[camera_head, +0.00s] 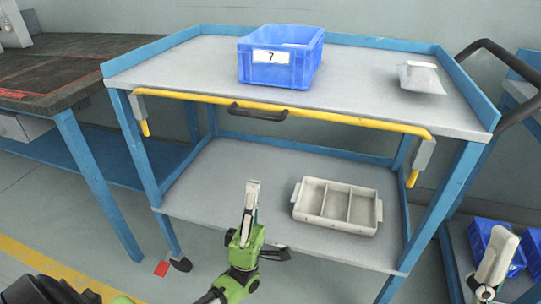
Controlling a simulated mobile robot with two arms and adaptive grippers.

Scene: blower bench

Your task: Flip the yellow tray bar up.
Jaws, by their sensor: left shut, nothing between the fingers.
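The yellow tray bar (340,117) runs along the front edge of the blue cart's grey top shelf (180,65). Its bent ends hang down at grey brackets at the left (139,106) and right (423,153) legs. A dark handle (257,112) sits near its middle. My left gripper (253,186), on a green arm, points upward in front of the lower shelf. It is shut and empty, below the handle and apart from the bar. A pale finger-like part of my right gripper (494,262) shows at the lower right; its jaw state is unclear.
A blue bin marked 7 (258,72) and a clear-topped packet (420,79) sit on the top shelf. A pale three-compartment tray (337,206) lies on the lower shelf. A dark-topped workbench (60,58) stands left. Blue bins (480,240) stand right.

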